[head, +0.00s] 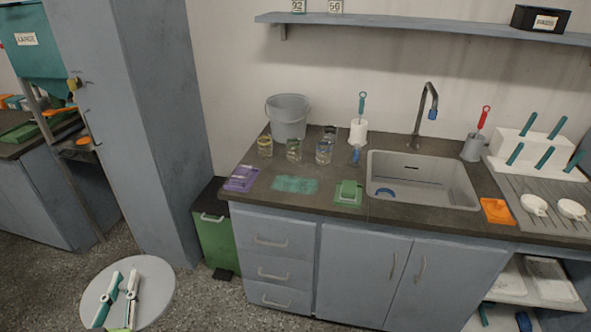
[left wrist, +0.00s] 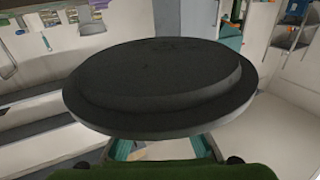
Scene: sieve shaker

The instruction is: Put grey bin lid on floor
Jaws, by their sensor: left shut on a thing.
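The grey bin lid (head: 156,285) is a round, pale grey disc at the lower left of the head view, seen in front of the floor. In the left wrist view the lid (left wrist: 160,80) looks dark, with a stepped face, and fills the middle. My left gripper (head: 124,275), with teal and white fingers, overlaps the lid in the head view and is shut on it. Its teal fingers show at the lid's near edge in the left wrist view; the exact contact is hidden. My right gripper is not in view.
Speckled floor (head: 215,300) shows around the lid. A green bin (head: 217,243) stands between the tall grey cabinet (head: 135,130) and the sink counter (head: 330,208). A grey bucket (head: 288,115) and several jars stand on the counter.

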